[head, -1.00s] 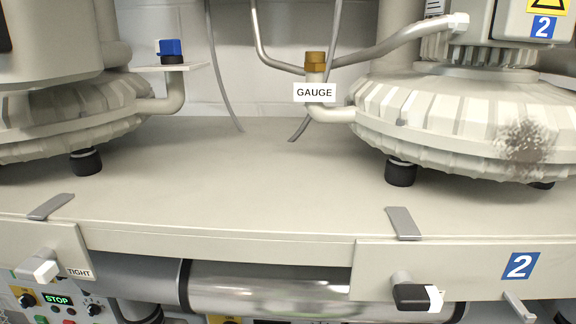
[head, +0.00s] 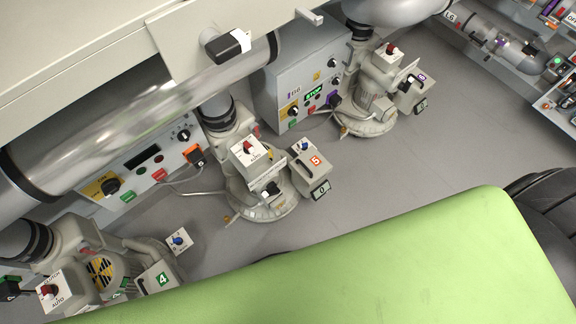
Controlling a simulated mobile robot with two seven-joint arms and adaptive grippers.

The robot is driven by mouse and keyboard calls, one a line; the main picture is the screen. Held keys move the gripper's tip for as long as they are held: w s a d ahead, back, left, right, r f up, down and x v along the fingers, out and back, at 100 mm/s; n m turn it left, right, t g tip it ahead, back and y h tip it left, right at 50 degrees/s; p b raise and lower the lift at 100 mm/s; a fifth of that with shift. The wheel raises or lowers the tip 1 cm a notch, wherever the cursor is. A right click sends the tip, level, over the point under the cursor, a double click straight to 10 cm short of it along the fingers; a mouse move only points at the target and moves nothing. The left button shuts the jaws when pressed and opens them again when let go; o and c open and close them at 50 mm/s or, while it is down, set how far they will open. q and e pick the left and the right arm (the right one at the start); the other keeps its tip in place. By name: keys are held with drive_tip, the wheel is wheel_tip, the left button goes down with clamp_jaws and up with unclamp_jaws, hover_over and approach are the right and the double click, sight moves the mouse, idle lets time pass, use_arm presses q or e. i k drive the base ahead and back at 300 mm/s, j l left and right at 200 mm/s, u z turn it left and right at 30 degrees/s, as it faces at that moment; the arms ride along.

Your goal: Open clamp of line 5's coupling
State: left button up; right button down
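The line 5 unit (head: 262,200) stands on the floor near the middle of the head view, with an orange label "5" (head: 316,160) on its box. A dark ribbed coupling (head: 218,112) joins its top to the pipe above. I cannot make out a clamp or its state on this coupling. Neither of my grippers is in view.
The line 4 unit (head: 100,265) stands lower left and the line 6 unit (head: 375,95) upper right. Large clear pipes (head: 130,125) and a bench (head: 70,45) overhang the upper left. Control panels (head: 302,85) stand behind.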

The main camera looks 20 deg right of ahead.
sight(549, 23)
drive_tip(key=j+z, duration=0.1)
drive_tip(key=z, duration=2)
drive_tip(key=i+u, duration=0.1)
drive_tip(key=u, duration=0.45)
drive_tip(key=i+l+u, duration=0.35)
drive_tip(key=i+l, duration=0.2)
drive_tip(key=i+l+u, duration=0.2)
drive_tip(key=l, duration=0.15)
drive_tip(key=i+l+u, duration=0.2)
drive_tip(key=l, duration=0.2)
drive_tip(key=i+l+u, duration=0.15)
drive_tip(key=l, duration=0.25)
drive_tip(key=i, duration=0.05)
